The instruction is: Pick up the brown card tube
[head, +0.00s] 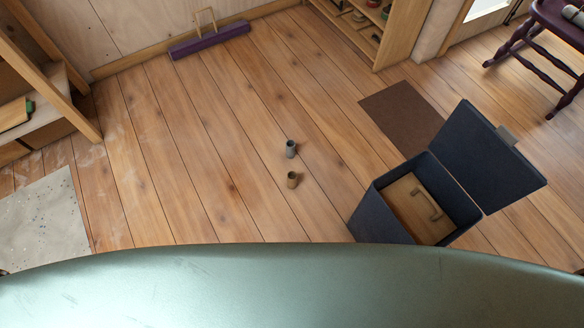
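The brown card tube (292,180) stands upright on the plank floor, near the middle of the head view. A grey-blue tube or cup (291,149) of similar size stands just behind it, a small gap apart. Neither of my grippers shows in the head view. The large pale green curved surface across the bottom is part of my own body and hides the floor close to me.
An open dark box (366,214) with a wooden handled piece (410,215) inside stands to the right. A brown mat (402,112) lies behind it. A purple bar with a handle (209,40) lies by the back wall. A speckled sheet (42,222) lies at left. Floor around the tubes is clear.

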